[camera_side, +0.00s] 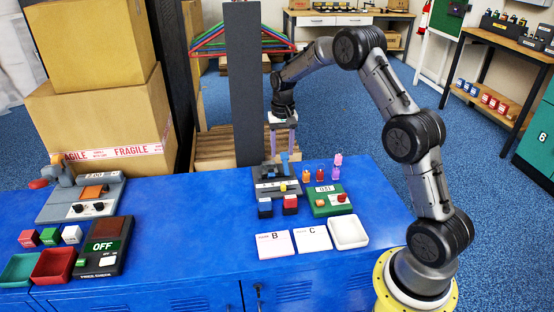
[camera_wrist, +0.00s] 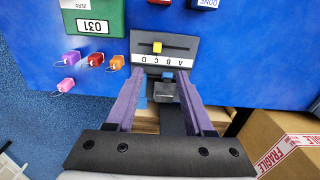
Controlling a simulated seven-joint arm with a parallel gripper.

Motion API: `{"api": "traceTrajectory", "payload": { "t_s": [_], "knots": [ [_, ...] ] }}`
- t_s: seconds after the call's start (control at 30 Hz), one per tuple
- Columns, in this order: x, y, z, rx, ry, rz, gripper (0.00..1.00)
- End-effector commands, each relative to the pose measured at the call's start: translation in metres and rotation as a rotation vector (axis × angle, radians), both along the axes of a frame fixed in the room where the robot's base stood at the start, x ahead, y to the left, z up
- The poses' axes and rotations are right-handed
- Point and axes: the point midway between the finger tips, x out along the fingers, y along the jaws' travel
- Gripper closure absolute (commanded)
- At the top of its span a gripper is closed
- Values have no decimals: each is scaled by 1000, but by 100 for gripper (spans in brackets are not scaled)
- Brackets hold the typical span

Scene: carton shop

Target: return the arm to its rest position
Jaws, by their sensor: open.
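My gripper (camera_side: 283,152) hangs with its two purple fingers pointing down over the back of the blue bench (camera_side: 185,215). In the wrist view my gripper (camera_wrist: 157,76) has its fingers spread apart. A dark slider device (camera_side: 268,190) with a yellow knob stands just below. In the wrist view the slider device (camera_wrist: 178,44) shows a strip lettered A B C D. My arm is bent over from the right.
A green 031 box (camera_side: 325,208) and small colored tags (camera_side: 320,174) stand right of the device. Blue and red blocks (camera_side: 290,206) stand in front of it. A dark post (camera_side: 244,85) rises close behind my gripper. Large cartons (camera_side: 100,125) stand at the left.

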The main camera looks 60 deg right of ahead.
Motion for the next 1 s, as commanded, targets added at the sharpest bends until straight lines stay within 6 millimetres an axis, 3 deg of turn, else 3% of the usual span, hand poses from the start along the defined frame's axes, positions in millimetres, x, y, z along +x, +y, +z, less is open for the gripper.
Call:
{"api": "traceTrajectory", "payload": {
  "t_s": [0.13,0.23,0.37,0.5,0.6,0.77,0.9,1.0],
  "knots": [
    [14,18,53,-36,-92,42,48],
    [9,42,103,-61,-163,82,48],
    [-15,76,159,-85,-244,144,48],
    [-53,110,205,-105,-319,220,48],
    [-86,132,229,-119,-368,280,48],
    [-145,162,252,-139,-438,381,48],
    [-200,181,254,-157,-489,476,48],
    [-238,191,245,-169,-517,546,48]
  ]
}}
